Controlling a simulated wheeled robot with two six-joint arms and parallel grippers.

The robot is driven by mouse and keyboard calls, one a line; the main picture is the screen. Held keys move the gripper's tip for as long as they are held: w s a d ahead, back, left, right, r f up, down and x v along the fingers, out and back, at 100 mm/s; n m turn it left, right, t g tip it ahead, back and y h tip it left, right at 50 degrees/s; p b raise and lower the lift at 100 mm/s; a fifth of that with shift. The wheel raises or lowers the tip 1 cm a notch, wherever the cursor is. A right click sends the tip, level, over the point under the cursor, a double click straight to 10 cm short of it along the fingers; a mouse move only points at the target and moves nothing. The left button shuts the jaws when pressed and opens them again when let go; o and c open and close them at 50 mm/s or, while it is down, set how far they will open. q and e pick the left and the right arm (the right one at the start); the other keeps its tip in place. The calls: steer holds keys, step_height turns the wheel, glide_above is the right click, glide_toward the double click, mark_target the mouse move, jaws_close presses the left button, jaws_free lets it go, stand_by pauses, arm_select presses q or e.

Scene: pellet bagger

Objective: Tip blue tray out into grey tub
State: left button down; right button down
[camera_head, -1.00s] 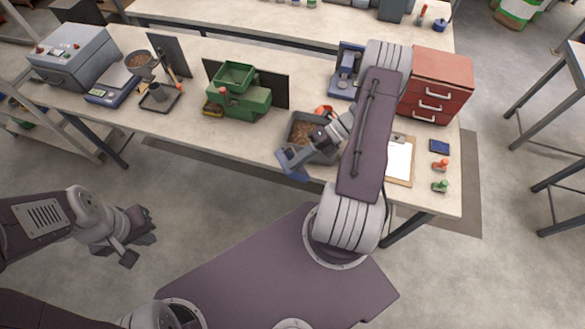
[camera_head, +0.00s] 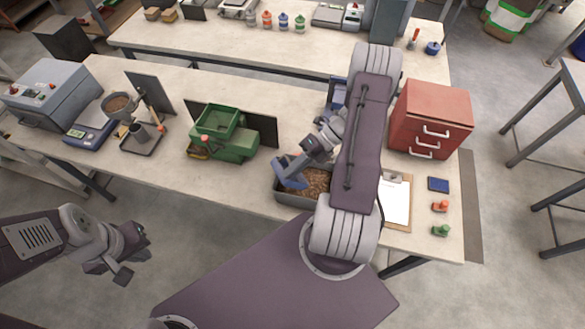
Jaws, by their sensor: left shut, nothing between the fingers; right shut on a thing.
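The blue tray (camera_head: 289,172) is held steeply tilted over the left part of the grey tub. I cannot see whether anything is left inside the tray. The grey tub (camera_head: 292,200) stands at the front edge of the bench, with brown pellets (camera_head: 317,181) in it. My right gripper (camera_head: 308,158) is shut on the blue tray above the tub; its fingertips are partly hidden. My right arm covers the tub's right side. My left gripper (camera_head: 117,270) is shut and empty, off the bench at the lower left.
A green machine (camera_head: 222,135) stands left of the tub, and a red drawer cabinet (camera_head: 430,115) stands to the right. A clipboard (camera_head: 397,200) lies right of my arm. A scale (camera_head: 88,133) and a small tray (camera_head: 142,140) are further left. Bare bench lies between the machine and tub.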

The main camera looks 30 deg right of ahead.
steer(key=shift+s+a, duration=0.1)
steer(key=shift+a, duration=0.25)
steer(key=a+f+h, duration=0.3)
steer(key=a+h, duration=0.1)
steer(key=a, duration=0.2)
steer(key=a+f+g+h+b, duration=0.1)
steer(key=a+f+h, duration=0.2)
steer(key=a+h, duration=0.2)
steer(key=shift+w+a, duration=0.4)
steer(key=shift+a, duration=0.15)
